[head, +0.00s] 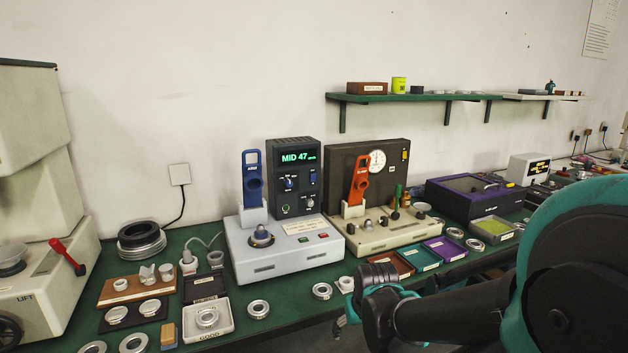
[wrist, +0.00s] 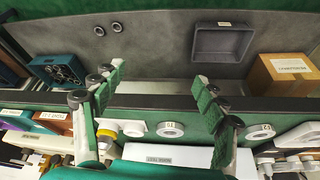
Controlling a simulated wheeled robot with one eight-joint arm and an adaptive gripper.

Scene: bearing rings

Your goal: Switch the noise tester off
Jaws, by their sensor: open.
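The noise tester is a pale grey base (head: 285,252) with a dark upright unit (head: 294,178) behind it, whose lit green display reads "MID 47". A blue lever arm (head: 252,180) stands upright at the left. My gripper (head: 368,290) is in front of the bench, right of the tester and apart from it. In the wrist view my gripper (wrist: 158,115) has its fingers spread, with nothing between them.
A dark gauge tester (head: 385,160) with an orange arm stands right of the noise tester. Trays and several rings lie along the bench front. Below the bench edge are a blue crate (wrist: 60,72), a grey bin (wrist: 222,43) and a cardboard box (wrist: 285,72).

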